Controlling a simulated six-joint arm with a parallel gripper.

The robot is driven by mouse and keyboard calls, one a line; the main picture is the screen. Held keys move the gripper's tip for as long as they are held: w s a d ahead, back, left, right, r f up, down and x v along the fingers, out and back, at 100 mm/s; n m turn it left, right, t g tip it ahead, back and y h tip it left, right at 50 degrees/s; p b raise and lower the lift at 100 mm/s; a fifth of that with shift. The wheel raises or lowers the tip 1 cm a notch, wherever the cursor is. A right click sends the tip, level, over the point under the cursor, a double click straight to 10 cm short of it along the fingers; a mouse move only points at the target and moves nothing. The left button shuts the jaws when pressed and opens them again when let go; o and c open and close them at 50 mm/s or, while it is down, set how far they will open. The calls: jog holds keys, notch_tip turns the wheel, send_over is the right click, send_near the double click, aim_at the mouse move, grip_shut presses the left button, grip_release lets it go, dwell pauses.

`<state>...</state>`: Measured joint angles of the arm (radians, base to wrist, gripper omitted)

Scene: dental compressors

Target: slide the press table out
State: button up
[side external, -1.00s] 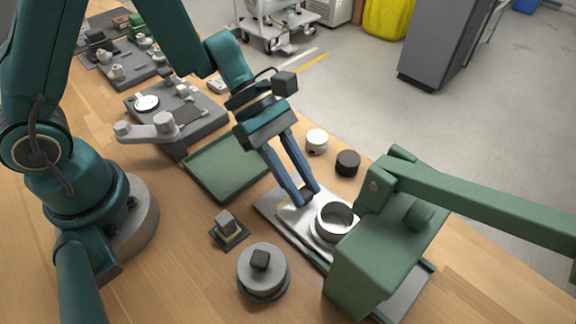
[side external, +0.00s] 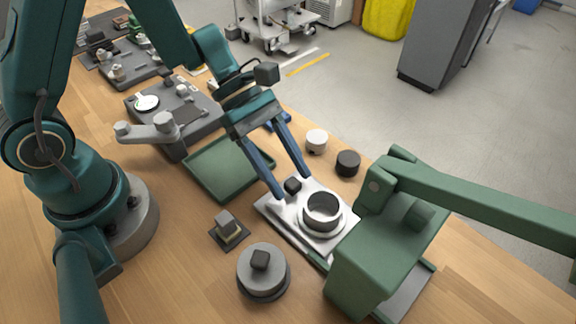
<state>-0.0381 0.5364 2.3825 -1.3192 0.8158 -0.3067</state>
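The press table (side external: 277,208) is a shiny metal plate at the foot of the green press (side external: 376,258). It sticks out to the left of the press. A metal ring (side external: 323,211) stands on it, and a small black knob (side external: 292,185) sits at its far left end. My gripper (side external: 292,186) has its two blue fingers spread wide, one on each side of the knob. The fingers appear clear of the knob, with nothing held. Whether the fingertips touch the plate is hard to tell.
A green tray (side external: 218,190) lies left of the plate. A white cap (side external: 316,140) and a black cap (side external: 347,163) stand behind it. A grey round weight (side external: 263,271) and a small block on a base (side external: 229,231) stand in front. The press's long lever (side external: 490,199) reaches right.

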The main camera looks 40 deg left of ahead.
jog(key=shift+v, duration=2.6)
jog(key=s+r+m+t+y, duration=0.3)
jog(key=s+r+m+y, duration=0.15)
jog(key=r+m, duration=0.4)
jog(key=s+a+m+t+y, duration=0.2)
jog(key=s+a+m+y, duration=0.1)
jog(key=a+m, duration=0.4)
jog(key=shift+s+a+r+m+t+y, duration=0.15)
jog(key=shift+s+a+m+t+y, duration=0.15)
jog(key=shift+m+y, duration=0.7)
jog(key=shift+m+h, duration=0.25)
